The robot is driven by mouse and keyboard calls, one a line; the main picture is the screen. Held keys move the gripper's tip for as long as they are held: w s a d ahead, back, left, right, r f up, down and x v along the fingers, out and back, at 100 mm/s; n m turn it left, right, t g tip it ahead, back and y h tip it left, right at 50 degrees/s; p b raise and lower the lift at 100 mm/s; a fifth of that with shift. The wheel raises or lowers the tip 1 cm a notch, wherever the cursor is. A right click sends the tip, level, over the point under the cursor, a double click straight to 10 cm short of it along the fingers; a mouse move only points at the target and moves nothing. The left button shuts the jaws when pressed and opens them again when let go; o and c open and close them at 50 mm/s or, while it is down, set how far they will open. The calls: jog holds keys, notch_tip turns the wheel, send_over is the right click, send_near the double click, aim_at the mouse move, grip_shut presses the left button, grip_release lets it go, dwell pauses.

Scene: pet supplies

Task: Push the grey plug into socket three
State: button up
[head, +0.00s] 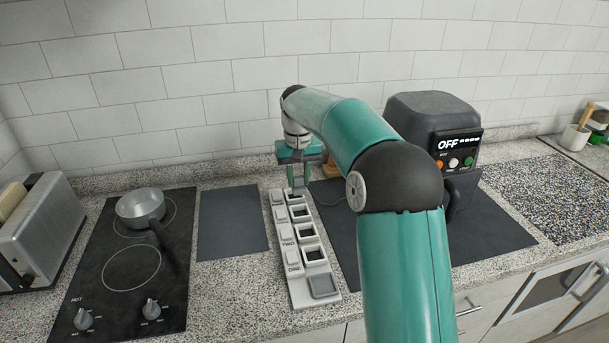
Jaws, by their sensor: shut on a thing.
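A pale socket strip (301,295) lies on the counter, running away from me, with several square dark openings along it. The labels ONE and TWO show beside the nearer sockets; the farther labels are too small to read. My gripper (298,181) points down over the strip's far end, shut on a small grey plug (298,184). The plug is partly hidden between the fingers. I cannot tell whether it touches the strip or which socket it is over.
A black appliance (430,110) reading OFF stands right of the strip, partly behind my arm. A hob (125,300) with a saucepan (140,206) and a toaster (40,230) are left. A bare dark mat (232,222) lies between hob and strip.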

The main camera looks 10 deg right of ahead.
jog(key=shift+w+d+f, duration=0.15)
jog(key=shift+d+f, duration=0.05)
jog(key=shift+d, duration=0.1)
jog(key=shift+s+a+f, duration=0.2)
jog(key=shift+f, duration=0.1)
jog(key=shift+w+d+f, duration=0.1)
jog(key=shift+w+f, duration=0.05)
jog(key=shift+f, duration=2.4)
jog(key=shift+f, duration=1.4)
jog(key=o, duration=1)
jog(key=shift+o, duration=0.2)
jog(key=shift+r, duration=0.1)
